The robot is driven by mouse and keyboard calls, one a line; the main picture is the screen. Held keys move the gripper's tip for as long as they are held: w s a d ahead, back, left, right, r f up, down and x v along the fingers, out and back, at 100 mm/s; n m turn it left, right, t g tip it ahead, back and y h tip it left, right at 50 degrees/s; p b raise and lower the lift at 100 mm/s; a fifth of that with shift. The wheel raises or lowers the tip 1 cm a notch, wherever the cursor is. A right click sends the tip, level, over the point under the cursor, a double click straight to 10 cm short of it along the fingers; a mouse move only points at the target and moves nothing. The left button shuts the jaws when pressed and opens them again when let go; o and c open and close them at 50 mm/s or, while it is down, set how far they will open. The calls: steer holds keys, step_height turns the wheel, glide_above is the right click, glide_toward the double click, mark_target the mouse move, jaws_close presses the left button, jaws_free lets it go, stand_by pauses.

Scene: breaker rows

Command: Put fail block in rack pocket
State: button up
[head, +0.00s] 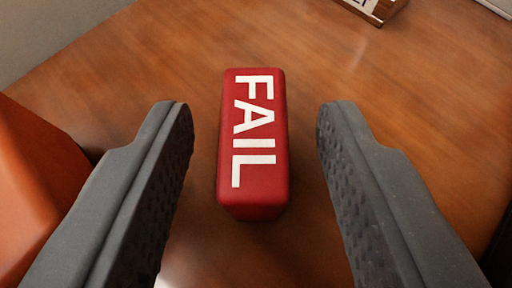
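The fail block (253,145) is a red box with rounded edges and white letters reading FAIL on its top. It lies on the brown wooden table in the middle of the head view, its long side running away from me. My gripper (255,115) is open, with one grey, textured finger on each side of the block. There is a clear gap between each finger and the block, so neither touches it. No rack pocket can be made out for certain in this view.
A wooden object with a white label (372,8) is cut off at the top edge. A pale item (497,6) shows at the top right corner. A grey surface (50,30) borders the table at upper left.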

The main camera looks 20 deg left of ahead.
steer(key=shift+s+d+r, duration=0.15)
steer(key=shift+s+r, duration=0.2)
steer(key=shift+r, duration=0.05)
steer(key=p+v, duration=0.3)
steer(key=v, duration=0.8)
steer(key=shift+s+f, duration=0.1)
steer(key=shift+f, duration=0.05)
